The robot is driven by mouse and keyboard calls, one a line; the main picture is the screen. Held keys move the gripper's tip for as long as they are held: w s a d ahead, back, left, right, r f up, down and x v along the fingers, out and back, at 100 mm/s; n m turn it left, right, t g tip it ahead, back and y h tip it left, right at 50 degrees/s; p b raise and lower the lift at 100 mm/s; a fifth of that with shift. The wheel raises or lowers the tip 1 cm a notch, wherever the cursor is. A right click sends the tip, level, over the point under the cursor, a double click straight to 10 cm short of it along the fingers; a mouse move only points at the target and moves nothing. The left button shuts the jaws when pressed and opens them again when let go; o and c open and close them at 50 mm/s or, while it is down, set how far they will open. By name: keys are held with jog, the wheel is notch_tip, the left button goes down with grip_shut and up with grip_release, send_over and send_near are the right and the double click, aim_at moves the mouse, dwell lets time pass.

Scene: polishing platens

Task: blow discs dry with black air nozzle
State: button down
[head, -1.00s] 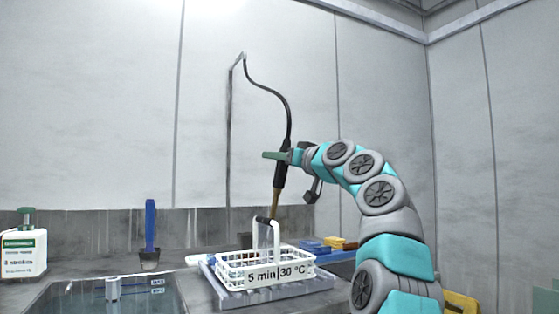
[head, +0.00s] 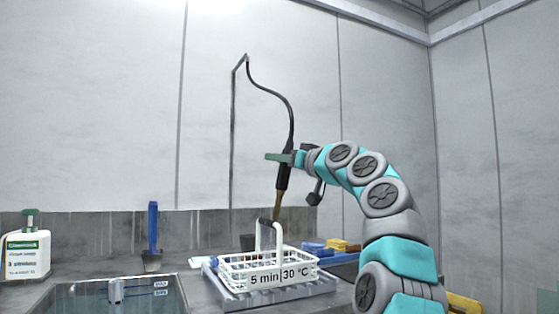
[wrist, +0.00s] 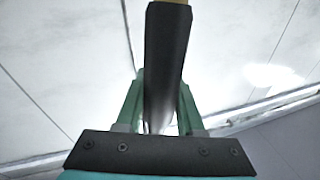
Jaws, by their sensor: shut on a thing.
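My gripper (head: 285,158) is shut on the black air nozzle (head: 283,180). The nozzle hangs nearly upright, with its brass tip pointing down above the white basket. Its black hose rises to a wall bracket. In the wrist view the nozzle's dark body (wrist: 166,60) lies between the green fingers of my gripper (wrist: 158,100). The white wire basket (head: 268,268), labelled "5 min 30 °C", stands on a grey ribbed tray (head: 275,292). I cannot make out any discs inside the basket.
A water-filled sink (head: 115,297) lies at the front left. A white bottle (head: 27,255) and a blue-handled brush (head: 152,238) stand behind it. Blue and yellow blocks (head: 338,245) lie behind the basket at right.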

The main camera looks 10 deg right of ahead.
jog(key=s+a+b, duration=0.2)
jog(key=a, duration=0.4)
dwell(0.6)
jog(key=shift+s, duration=0.1)
dwell(0.9)
notch_tip(320, 180, up, 5)
jog(key=p, duration=0.4)
dwell(0.9)
jog(key=shift+s, duration=0.1)
